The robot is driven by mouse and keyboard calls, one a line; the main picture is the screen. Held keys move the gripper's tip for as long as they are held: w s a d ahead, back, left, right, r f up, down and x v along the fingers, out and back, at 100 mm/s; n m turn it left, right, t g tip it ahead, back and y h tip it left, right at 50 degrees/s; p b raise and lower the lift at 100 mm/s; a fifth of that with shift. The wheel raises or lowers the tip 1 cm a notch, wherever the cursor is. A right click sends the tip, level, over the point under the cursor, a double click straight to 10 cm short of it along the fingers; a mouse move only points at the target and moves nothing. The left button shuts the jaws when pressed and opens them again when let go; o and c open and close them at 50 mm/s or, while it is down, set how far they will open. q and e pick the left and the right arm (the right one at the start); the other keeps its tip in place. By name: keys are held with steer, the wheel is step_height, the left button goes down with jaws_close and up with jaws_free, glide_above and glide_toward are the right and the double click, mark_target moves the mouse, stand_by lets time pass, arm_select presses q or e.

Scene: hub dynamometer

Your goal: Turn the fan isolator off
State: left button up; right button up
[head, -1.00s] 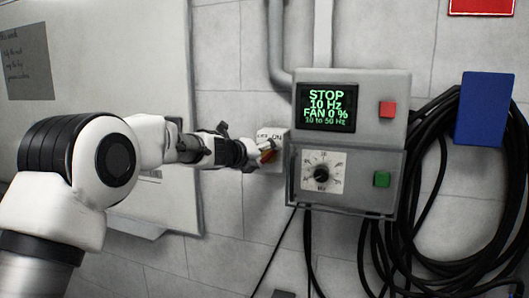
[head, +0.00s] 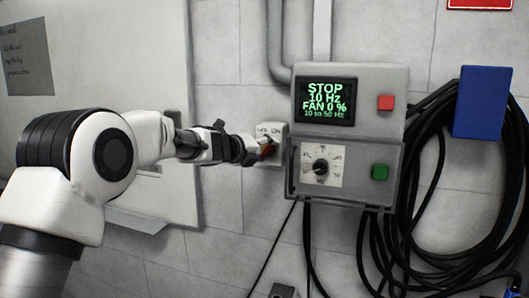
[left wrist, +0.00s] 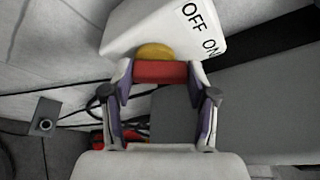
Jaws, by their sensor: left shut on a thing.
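The fan isolator (head: 279,131) is a small pale box on the wall, just left of the grey control box. It carries OFF and ON lettering. In the left wrist view the isolator (left wrist: 170,25) shows a yellow round base with a red handle (left wrist: 160,72) on it. My left gripper (head: 262,150) is at the isolator, shut on the red handle, with one finger on each side of it in the left wrist view (left wrist: 160,85). In the head view the handle is partly hidden by the gripper. My right gripper is not in view.
The grey control box (head: 385,140) has a screen (head: 324,101) reading STOP, 10 Hz, FAN 0 %, a dial (head: 320,166), a red button (head: 386,103) and a green button (head: 380,173). Black cables (head: 425,225) hang right and below. A whiteboard (head: 105,60) is at left.

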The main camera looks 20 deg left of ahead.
arm_select(q)
steer(key=n, duration=0.1)
steer(key=n+h+b, duration=0.1)
steer(key=n+t+b, duration=0.1)
steer(key=shift+a+f+h, duration=0.2)
steer(key=shift+f+h, duration=0.05)
steer(key=shift+h, duration=0.05)
steer(key=n+b, duration=0.1)
steer(key=n+t+b, duration=0.1)
steer(key=n, duration=0.1)
steer(key=shift+a+f+n+h, duration=0.1)
steer(key=shift+f+n+h, duration=0.05)
steer(key=shift+n+h, duration=0.15)
steer(key=n+t+b, duration=0.2)
steer(key=n+b, duration=0.2)
steer(key=n, duration=0.1)
steer(key=shift+f+b, duration=0.2)
steer(key=shift+b, duration=0.1)
steer(key=shift+a+n+t+b, duration=0.1)
steer(key=shift+n+t+b, duration=0.9)
steer(key=shift+n, duration=1.1)
steer(key=shift+r+n+y, duration=0.1)
steer(key=shift+n+y, duration=0.2)
steer(key=shift+y, duration=0.1)
steer(key=o, duration=1.2)
steer(key=shift+w, duration=0.1)
steer(key=shift+c, duration=0.2)
